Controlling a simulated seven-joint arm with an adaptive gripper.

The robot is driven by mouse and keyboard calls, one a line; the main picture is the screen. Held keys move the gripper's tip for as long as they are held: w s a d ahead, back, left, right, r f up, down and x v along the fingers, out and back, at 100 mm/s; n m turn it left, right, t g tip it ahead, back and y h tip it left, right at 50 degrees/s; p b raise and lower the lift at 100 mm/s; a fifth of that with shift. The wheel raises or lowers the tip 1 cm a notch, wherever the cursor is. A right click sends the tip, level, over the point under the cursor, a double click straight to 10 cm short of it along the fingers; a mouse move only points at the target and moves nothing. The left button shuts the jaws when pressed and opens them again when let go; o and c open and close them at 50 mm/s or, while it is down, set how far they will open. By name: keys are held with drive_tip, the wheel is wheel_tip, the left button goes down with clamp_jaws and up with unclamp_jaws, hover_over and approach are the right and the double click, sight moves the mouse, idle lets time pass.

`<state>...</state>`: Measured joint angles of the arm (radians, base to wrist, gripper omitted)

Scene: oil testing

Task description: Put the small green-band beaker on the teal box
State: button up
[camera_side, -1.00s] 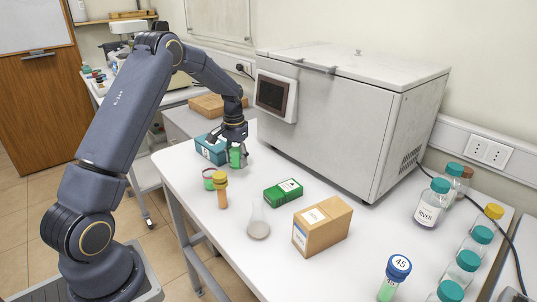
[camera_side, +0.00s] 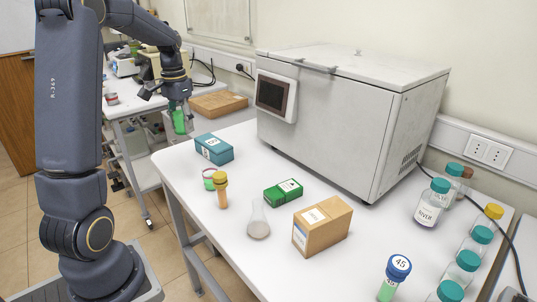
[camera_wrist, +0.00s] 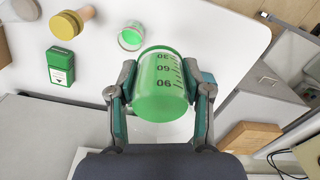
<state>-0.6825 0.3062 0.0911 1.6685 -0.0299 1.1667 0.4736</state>
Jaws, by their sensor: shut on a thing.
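My gripper (camera_side: 178,106) is shut on a green beaker (camera_side: 180,121). In the wrist view the beaker (camera_wrist: 160,92) sits between the two fingers and shows black marks 30, 60 and 90. In the side view it hangs in the air to the left of and higher than the teal box (camera_side: 214,149), apart from it. The teal box lies at the far left end of the white table, and its top looks bare. A smaller clear vessel with green in it (camera_wrist: 131,37) stands on the table; in the side view it is partly hidden behind a yellow-capped tube.
The yellow-capped tube (camera_side: 221,190), a green box (camera_side: 283,193), a flask (camera_side: 258,221) and a cardboard box (camera_side: 322,226) stand on the table. A large white freezer (camera_side: 330,130) fills the back. Several capped bottles line the right side.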

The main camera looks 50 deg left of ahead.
drive_tip(key=w+a+f, duration=0.4)
drive_tip(key=w+a, duration=0.1)
drive_tip(key=w, duration=0.2)
hover_over(209, 148)
wheel_tip(209, 148, down, 6)
drive_tip(key=shift+r, duration=0.1)
drive_tip(key=shift+f, duration=1.55)
drive_tip(key=shift+f, duration=0.15)
drive_tip(key=o, duration=1.2)
